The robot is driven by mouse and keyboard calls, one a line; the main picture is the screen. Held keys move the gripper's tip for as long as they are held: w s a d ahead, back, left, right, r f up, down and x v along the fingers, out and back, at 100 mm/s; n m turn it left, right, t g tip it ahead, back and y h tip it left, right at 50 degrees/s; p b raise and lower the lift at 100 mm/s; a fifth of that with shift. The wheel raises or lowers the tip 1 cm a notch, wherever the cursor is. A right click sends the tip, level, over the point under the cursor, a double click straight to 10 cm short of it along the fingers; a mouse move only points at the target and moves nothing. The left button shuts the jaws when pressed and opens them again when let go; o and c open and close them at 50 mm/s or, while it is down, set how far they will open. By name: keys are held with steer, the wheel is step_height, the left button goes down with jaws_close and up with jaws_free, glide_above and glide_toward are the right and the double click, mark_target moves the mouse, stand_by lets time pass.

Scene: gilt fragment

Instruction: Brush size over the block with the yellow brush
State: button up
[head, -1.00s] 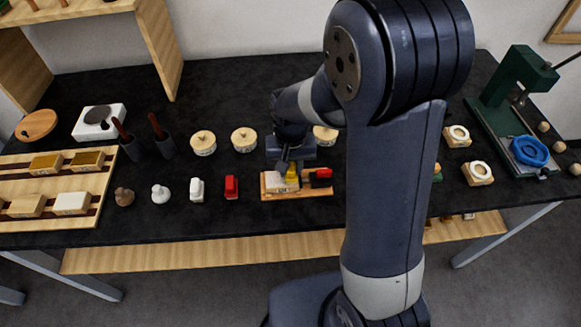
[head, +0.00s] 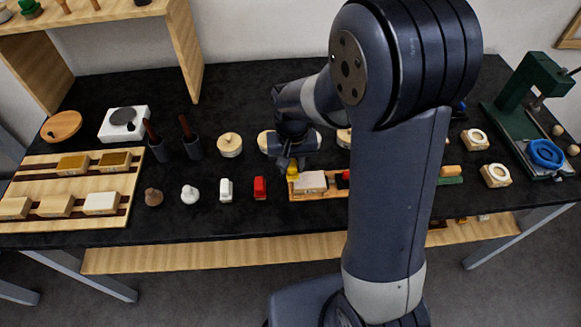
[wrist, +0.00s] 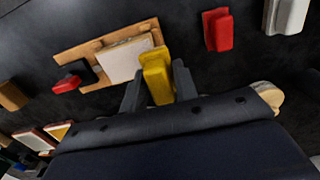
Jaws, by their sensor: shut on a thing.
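My gripper (wrist: 157,82) is shut on the yellow brush (wrist: 156,68), with one finger on each side of it. In the head view the brush (head: 292,172) is at the left end of the pale block (head: 311,182). The block (wrist: 123,58) lies in a wooden tray (wrist: 72,53), and its top looks off-white. The brush is beside the block's edge, over that end of the tray; I cannot tell whether it touches the block. My arm covers the tray's right end in the head view.
A red and black tool (wrist: 68,84) lies at the tray's other end. A red piece (head: 260,187) and a white piece (head: 226,189) stand left of the tray. Round lidded pots (head: 229,145) stand behind. A slatted rack (head: 125,203) with blocks is far left.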

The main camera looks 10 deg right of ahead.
steer(key=shift+r+p, duration=1.9)
steer(key=shift+r, duration=0.9)
steer(key=shift+f, duration=0.15)
